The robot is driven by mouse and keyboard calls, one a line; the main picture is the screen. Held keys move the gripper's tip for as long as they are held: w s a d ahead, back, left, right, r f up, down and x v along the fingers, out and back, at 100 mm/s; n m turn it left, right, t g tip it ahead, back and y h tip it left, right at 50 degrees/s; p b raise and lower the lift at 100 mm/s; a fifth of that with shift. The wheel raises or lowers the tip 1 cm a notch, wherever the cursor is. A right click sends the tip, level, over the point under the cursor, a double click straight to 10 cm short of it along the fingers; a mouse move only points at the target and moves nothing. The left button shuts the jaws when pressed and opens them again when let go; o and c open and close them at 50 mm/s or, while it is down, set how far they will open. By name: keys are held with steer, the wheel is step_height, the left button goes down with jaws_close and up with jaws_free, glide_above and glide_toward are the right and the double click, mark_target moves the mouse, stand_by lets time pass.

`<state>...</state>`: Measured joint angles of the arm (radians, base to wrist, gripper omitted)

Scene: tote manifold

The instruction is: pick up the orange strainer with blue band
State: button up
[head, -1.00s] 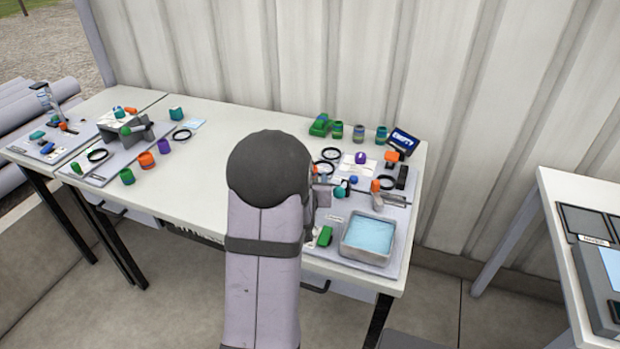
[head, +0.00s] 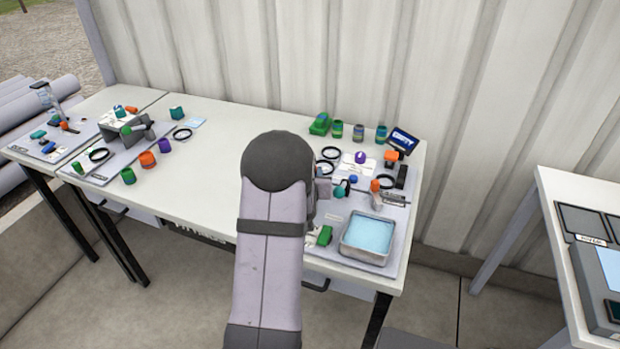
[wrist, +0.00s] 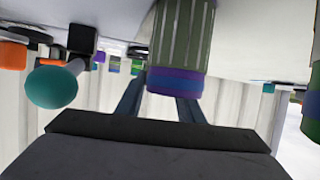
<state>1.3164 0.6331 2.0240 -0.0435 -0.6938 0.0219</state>
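Several orange pieces show in the head view, and I cannot make out a blue band on any: a round one (head: 147,159) at the left, one (head: 391,156) at the back right, and a small upright one (head: 375,185) near the grey tub. My gripper is hidden behind my arm in the head view. In the wrist view, which looks upside down, my gripper (wrist: 158,92) has its two dark fingers apart. I see no orange between the fingers.
A grey tub (head: 368,238) with light blue contents stands front right, with a green block (head: 325,236) beside it. Several green and blue pieces (head: 358,132) line the back edge by the ribbed wall. The table's middle-left is mostly clear.

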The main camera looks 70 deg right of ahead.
step_height(320, 180, up, 10)
steer(key=shift+r+b, duration=0.1)
steer(key=shift+b, duration=0.25)
stand_by(0.4)
steer(key=shift+r+p, duration=0.1)
steer(key=shift+p, duration=0.25)
steer(key=s+a+m+g+p, duration=0.1)
steer(key=s+m+g+p, duration=0.1)
steer(key=p, duration=0.3)
steer(key=s+a+r+m+g+p, duration=0.1)
steer(key=s+a+m+g+p, duration=0.1)
steer(key=p, duration=0.4)
steer(key=s+a+m+g+y+p, duration=0.1)
steer(key=s+m+g+p, duration=0.3)
steer(key=s+g+p, duration=0.1)
steer(key=shift+s+a+r+g+p, duration=0.15)
steer(key=shift+s+a+g+p, duration=0.2)
steer(key=shift+s+p, duration=0.2)
steer(key=s+a+f+m+g+y+p, duration=0.1)
steer(key=s+a+m+g+y+p, duration=0.1)
steer(key=s+a, duration=0.7)
steer(key=shift+s+a+f+m+g+p, duration=0.35)
steer(key=shift+a+m+g+p, duration=0.35)
steer(key=shift+a+m, duration=0.3)
steer(key=shift+d+f, duration=0.1)
steer(key=shift+f, duration=0.05)
